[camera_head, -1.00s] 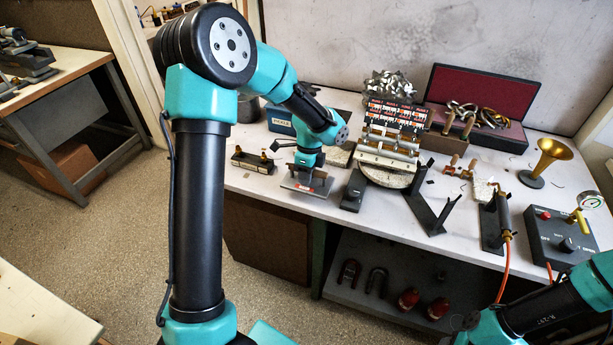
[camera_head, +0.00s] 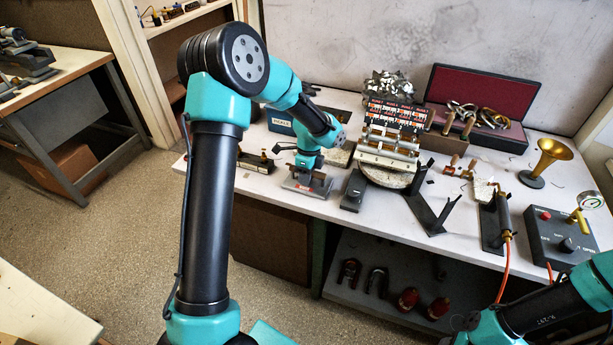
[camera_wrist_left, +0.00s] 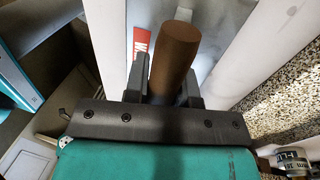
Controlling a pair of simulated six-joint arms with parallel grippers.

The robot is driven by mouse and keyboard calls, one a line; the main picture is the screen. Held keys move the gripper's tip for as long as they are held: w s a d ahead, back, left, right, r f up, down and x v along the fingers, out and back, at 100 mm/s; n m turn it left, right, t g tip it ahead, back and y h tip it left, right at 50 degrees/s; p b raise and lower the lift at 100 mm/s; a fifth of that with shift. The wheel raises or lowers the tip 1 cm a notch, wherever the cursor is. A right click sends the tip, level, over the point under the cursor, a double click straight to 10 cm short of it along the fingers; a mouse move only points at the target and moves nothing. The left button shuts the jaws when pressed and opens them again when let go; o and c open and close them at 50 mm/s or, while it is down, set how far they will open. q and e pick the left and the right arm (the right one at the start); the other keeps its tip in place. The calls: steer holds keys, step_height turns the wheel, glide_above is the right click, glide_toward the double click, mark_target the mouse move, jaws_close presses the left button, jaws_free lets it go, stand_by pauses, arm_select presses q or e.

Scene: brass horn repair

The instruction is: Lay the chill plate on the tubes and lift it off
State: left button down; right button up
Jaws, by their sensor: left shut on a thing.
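The chill plate (camera_head: 296,189) is a flat grey metal plate with a red label, at the front left of the bench in the head view. Its brown handle (camera_wrist_left: 176,55) stands between the fingers of my left gripper (camera_wrist_left: 168,85) in the left wrist view. My left gripper (camera_head: 308,171) is shut on that handle, directly above the plate. I cannot tell whether the plate touches the bench. The silver tubes (camera_head: 391,143) lie on a fixture above a round turntable (camera_head: 387,178), right of the plate and apart from it. My right arm shows at the lower right; its gripper is out of view.
A dark block with a knob (camera_head: 353,189) stands between the plate and the turntable. A black angled stand (camera_head: 429,213), a torch (camera_head: 503,215) and a control box (camera_head: 560,237) stand farther right. A small dark rack (camera_head: 256,162) sits to the left.

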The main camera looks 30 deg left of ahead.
arm_select(q)
steer(key=shift+f, duration=0.1)
steer(key=c, duration=0.9)
jaws_free()
steer(key=shift+c, duration=0.2)
step_height(320, 180, up, 12)
steer(key=w, duration=0.2)
steer(key=shift+w+a, duration=0.15)
steer(key=shift+a, duration=0.05)
steer(key=s+d+f+n+g+h, duration=0.1)
steer(key=s+d+f+n+g, duration=0.15)
steer(key=s+f, duration=0.55)
steer(key=s+d+f+n+g, duration=0.2)
steer(key=s+d+f, duration=0.2)
steer(key=s+f, duration=0.5)
steer(key=s+d+f+n+t+h, duration=0.1)
steer(key=s+d+f+n+t, duration=0.2)
steer(key=f+n, duration=0.3)
steer(key=s+d+f+n+t+h, duration=0.1)
steer(key=s+d+f+n+t, duration=0.2)
steer(key=f+n, duration=0.4)
steer(key=shift+d+f+t, duration=0.15)
steer(key=shift+f+t, duration=0.2)
steer(key=shift+t, duration=0.4)
